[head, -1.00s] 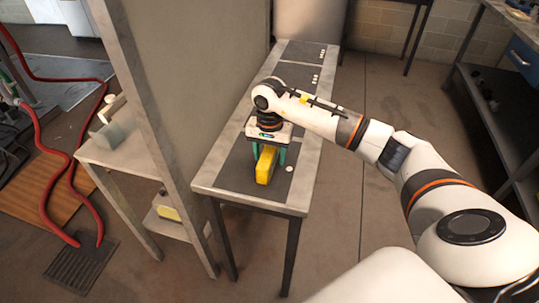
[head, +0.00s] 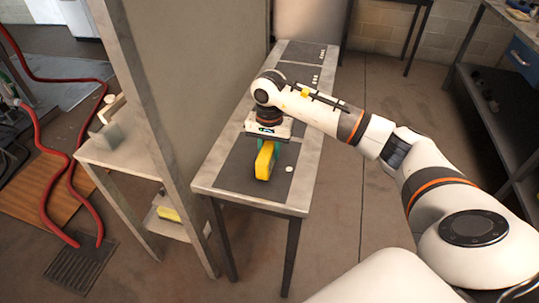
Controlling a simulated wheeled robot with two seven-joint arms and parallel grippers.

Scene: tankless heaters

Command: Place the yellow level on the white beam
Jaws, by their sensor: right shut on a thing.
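The yellow level (head: 264,162) stands on the dark mat at the near end of a narrow metal table. My right gripper (head: 264,147) comes down over it from above, with its green fingers at the level's far part, shut on the level. The level's far end is hidden under the gripper. I cannot make out a white beam for certain. My left gripper is not in view.
The narrow table (head: 285,204) runs away from me, with dark mats on top. A small white round thing (head: 289,169) lies right of the level. A tall grey panel (head: 190,90) stands close on the left. A side table (head: 105,150) is beyond it.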

